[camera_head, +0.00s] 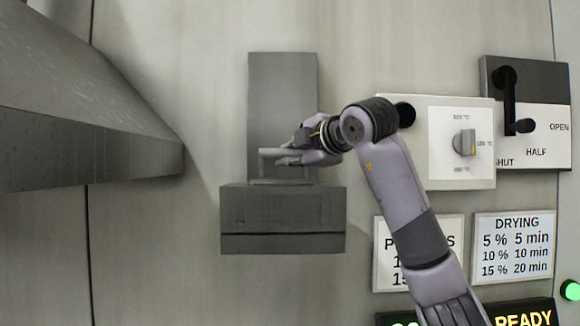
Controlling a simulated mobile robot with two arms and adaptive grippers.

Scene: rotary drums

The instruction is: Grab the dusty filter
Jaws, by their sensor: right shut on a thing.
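A tall flat grey panel (282,90), which looks like the filter, stands upright against the wall. Its lower end is at a dark grey box (283,212) fixed to the wall. I cannot tell how far it goes into the box, and I see no clear dust on it. A light grey bar-like handle (266,154) shows on its lower front. My right gripper (288,156) reaches in from the right and is shut on this handle, just above the box. My fingers hide part of the handle. My left gripper is not in view.
A large grey slanted metal body (85,125) juts in at the left. Right of my arm are a dial box (462,175), a lever panel (530,85) marked OPEN, HALF and SHUT, a drying sign (514,250) and a green light (571,291). The wall above the panel is clear.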

